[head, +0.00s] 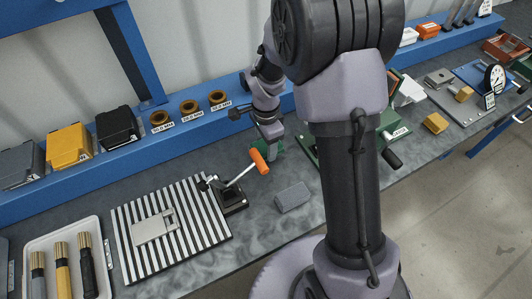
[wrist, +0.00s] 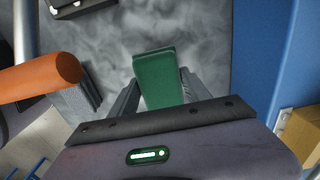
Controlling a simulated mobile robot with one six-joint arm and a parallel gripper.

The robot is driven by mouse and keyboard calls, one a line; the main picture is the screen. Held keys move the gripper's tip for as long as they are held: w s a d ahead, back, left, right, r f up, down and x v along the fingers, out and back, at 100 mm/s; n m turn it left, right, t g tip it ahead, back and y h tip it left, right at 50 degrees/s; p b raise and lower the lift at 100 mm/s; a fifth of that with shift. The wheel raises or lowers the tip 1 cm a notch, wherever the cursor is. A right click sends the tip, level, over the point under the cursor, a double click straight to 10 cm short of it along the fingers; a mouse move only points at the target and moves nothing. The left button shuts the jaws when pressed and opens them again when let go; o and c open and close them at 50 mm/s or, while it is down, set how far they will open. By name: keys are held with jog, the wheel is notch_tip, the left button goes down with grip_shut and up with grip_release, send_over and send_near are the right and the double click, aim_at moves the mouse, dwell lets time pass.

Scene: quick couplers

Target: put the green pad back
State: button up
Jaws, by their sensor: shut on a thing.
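The green pad (wrist: 157,78) is between the two fingers of my gripper (wrist: 158,92) in the wrist view, and the fingers are shut on it. In the head view my gripper (head: 270,134) is over the bench behind the orange handle, and a bit of green (head: 278,146) shows beside it. My arm hides part of the bench there. I cannot tell whether the pad touches the bench.
An orange-handled clamp (head: 259,162) stands close by; its handle (wrist: 40,78) is left of the pad in the wrist view. A grey block (head: 292,197) lies in front. A striped board (head: 130,215) carries a metal plate. The blue rail (head: 200,130) runs behind.

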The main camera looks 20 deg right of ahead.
aim_at(266, 151)
jog(key=shift+f+b, duration=0.4)
jog(key=shift+f, duration=1.1)
jog(key=shift+f, duration=0.1)
jog(key=shift+f, duration=0.2)
jog(key=o, duration=1.4)
jog(key=shift+r, duration=0.1)
